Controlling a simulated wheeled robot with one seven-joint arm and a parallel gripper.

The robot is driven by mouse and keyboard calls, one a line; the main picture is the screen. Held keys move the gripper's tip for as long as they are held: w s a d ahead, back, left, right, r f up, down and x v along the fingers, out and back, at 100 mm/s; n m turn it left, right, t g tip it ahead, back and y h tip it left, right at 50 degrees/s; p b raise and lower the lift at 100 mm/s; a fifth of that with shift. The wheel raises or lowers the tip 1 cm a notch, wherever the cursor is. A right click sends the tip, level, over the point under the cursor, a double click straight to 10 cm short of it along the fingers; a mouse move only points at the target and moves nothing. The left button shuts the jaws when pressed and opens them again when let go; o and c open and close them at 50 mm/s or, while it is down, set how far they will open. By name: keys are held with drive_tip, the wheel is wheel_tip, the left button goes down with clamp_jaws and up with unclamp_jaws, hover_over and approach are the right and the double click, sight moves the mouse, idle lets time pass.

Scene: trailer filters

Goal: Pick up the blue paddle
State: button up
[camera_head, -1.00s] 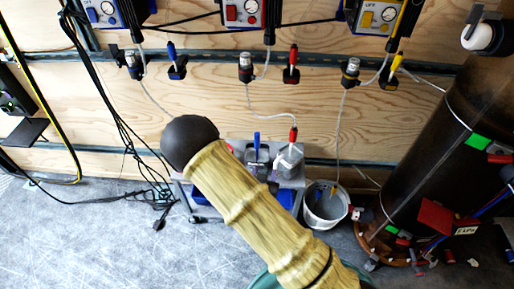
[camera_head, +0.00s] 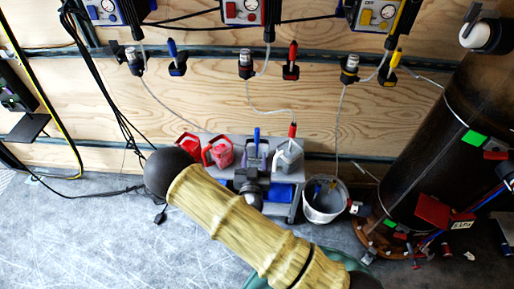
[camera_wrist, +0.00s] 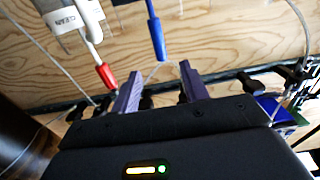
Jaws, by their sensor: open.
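The blue paddle's upright handle (camera_head: 257,137) rises from a pale jug on the low bench in the head view. In the wrist view the picture is turned over, and the blue handle (camera_wrist: 156,36) points down from the top edge. My gripper (camera_wrist: 159,69) is open, with two purple fingers and nothing between them. The end of the blue handle shows close above the gap between the fingertips, apparently apart from both. The paddle's lower part is hidden in the jug.
A red handle (camera_wrist: 105,75) stands beside the blue one, in a white jug (camera_head: 289,155). Red jugs (camera_head: 218,152) stand left on the grey bench. A white bucket (camera_head: 324,201) stands right. Another blue-handled tool (camera_head: 173,49) hangs on the wall. A dark cylinder (camera_head: 445,125) stands far right.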

sight(257, 136)
drive_tip(key=w, duration=0.8)
drive_tip(key=shift+d+b, duration=0.15)
drive_tip(key=shift+b, duration=0.2)
drive_tip(key=w+b, duration=0.1)
drive_tip(key=w, duration=0.4)
drive_tip(key=shift+w+d, duration=0.1)
drive_tip(key=shift+w, duration=0.05)
drive_tip(key=shift+c, duration=0.3)
clamp_jaws()
